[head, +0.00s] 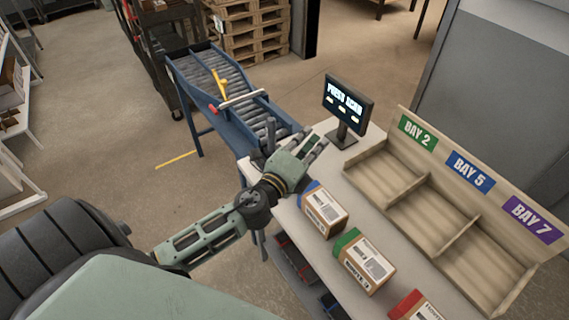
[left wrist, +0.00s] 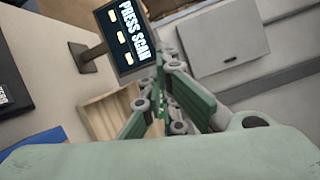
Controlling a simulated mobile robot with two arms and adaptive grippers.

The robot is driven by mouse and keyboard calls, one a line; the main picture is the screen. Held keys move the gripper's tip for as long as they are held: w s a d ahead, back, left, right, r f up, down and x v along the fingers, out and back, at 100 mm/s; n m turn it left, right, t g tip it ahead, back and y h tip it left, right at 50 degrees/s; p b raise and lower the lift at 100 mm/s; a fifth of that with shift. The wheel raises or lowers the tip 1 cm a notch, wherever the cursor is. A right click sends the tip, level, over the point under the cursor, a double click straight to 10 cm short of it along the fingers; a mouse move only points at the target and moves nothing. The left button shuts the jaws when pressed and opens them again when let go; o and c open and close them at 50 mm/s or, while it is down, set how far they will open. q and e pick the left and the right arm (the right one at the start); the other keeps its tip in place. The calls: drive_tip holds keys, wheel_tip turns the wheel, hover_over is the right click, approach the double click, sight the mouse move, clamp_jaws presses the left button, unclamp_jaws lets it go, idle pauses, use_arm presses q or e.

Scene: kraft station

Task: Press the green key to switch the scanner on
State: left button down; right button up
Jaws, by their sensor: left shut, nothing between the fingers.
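The dark display (head: 348,104) reading "PRESS SCAN" stands on a short post at the back of the white table. It also shows in the left wrist view (left wrist: 125,36), where it is tilted. My left gripper (head: 319,146) is shut and empty, reaching over the table just in front of and to the left of the display. Its fingers (left wrist: 168,58) also show in the left wrist view. I cannot make out the green key. A small bright green patch shows between the fingers in the left wrist view, but I cannot tell what it is. My right gripper is not in view.
A wooden divided tray (head: 386,172) with BAY 2, BAY 5 and BAY 7 signs stands at the right. Boxes with blue (head: 323,212), green (head: 363,262) and red (head: 415,306) ends line the near edge. A roller conveyor (head: 222,85) meets the table at the back left.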

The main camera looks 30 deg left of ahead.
use_arm(q)
drive_tip(key=w+d+r+m+g+h, duration=0.25)
drive_tip(key=d+m+h, duration=0.35)
drive_tip(key=m, duration=0.9)
drive_tip(key=a+f+m+g+y, duration=0.2)
drive_tip(key=a+f+m+g, duration=0.1)
drive_tip(key=a+m, duration=0.3)
drive_tip(key=w+a+f+m+g+y+p, duration=0.1)
drive_tip(key=a+f+m+g, duration=0.3)
drive_tip(key=a, duration=0.5)
wheel_tip(320, 180, down, 2)
drive_tip(key=shift+w+f+m+y, duration=0.2)
drive_tip(key=shift+m+y, duration=0.2)
drive_tip(key=shift+m, duration=0.6)
drive_tip(key=shift+f, duration=0.1)
